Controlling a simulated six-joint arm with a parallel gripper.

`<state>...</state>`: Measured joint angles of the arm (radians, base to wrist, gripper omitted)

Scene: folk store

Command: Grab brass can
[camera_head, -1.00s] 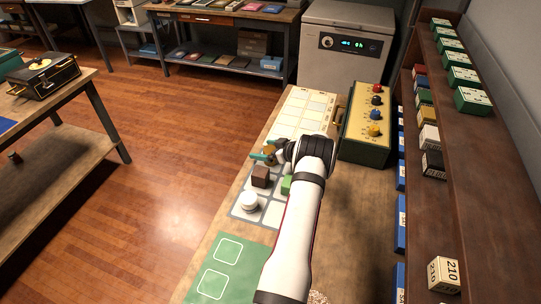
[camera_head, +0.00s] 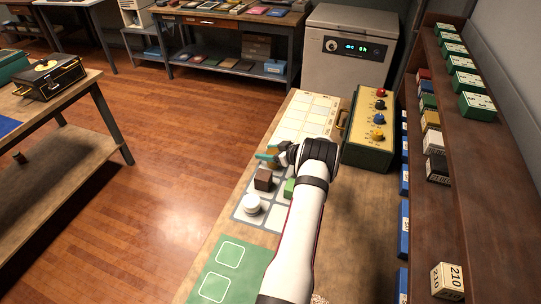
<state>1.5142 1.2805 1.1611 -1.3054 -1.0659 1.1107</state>
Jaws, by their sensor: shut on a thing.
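My gripper (camera_head: 284,153) is at the end of my white arm, over the left side of the gridded board on the bench. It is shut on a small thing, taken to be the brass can. The can is mostly hidden by the jaws and wrist, and its outline is too small to make out. A teal piece (camera_head: 266,156) shows just left of the jaws. I cannot tell whether it touches them.
Near the gripper are a brown cube (camera_head: 263,179), a white round piece (camera_head: 252,204) and a green block (camera_head: 290,187). A green box with coloured knobs (camera_head: 368,145) stands to the right. A shelf (camera_head: 497,190) of boxes bounds the right side. A green mat (camera_head: 229,271) lies in front.

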